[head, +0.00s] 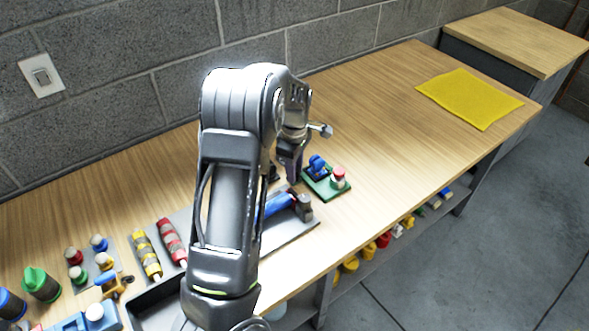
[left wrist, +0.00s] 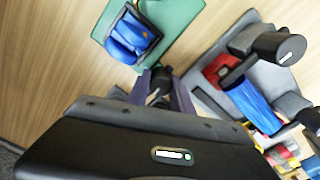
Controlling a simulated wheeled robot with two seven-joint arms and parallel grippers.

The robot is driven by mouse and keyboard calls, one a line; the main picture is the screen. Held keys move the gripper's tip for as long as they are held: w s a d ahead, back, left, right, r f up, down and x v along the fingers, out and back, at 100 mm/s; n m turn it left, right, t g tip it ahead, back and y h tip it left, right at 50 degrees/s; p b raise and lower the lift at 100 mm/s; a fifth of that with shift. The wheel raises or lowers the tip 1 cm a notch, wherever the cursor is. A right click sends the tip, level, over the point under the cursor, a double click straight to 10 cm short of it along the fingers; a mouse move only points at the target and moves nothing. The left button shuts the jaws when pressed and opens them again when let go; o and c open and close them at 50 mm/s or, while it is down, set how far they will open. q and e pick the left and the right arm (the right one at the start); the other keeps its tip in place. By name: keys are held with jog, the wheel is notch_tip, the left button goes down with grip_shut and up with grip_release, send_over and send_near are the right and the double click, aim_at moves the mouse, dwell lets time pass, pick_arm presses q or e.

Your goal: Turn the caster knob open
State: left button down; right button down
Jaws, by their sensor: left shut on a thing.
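A small green board (head: 329,194) lies on the workbench to the right of my left arm. On it stand a blue caster-like piece (head: 318,164) and a red-and-white round knob (head: 339,177). My left gripper (head: 291,175) points down at the board's left edge, close beside the blue piece. In the left wrist view, the green board (left wrist: 178,22) and blue piece (left wrist: 132,38) are just past the fingertips (left wrist: 160,88). The fingers are shut on a small dark part, seemingly the caster knob, largely hidden between them. My right gripper is out of view.
A grey tray (head: 288,231) with a blue-handled tool is near the bench's front edge; the tool also shows in the left wrist view (left wrist: 250,104). A yellow cloth (head: 468,98) lies far right; bench between is clear.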

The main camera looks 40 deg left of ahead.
pick_arm(q)
jog(key=c, duration=1.1)
grip_release()
jog(key=shift+r, duration=0.1)
notch_tip(320, 180, up, 8)
jog(key=shift+f+b, duration=0.15)
jog(key=shift+b, duration=0.15)
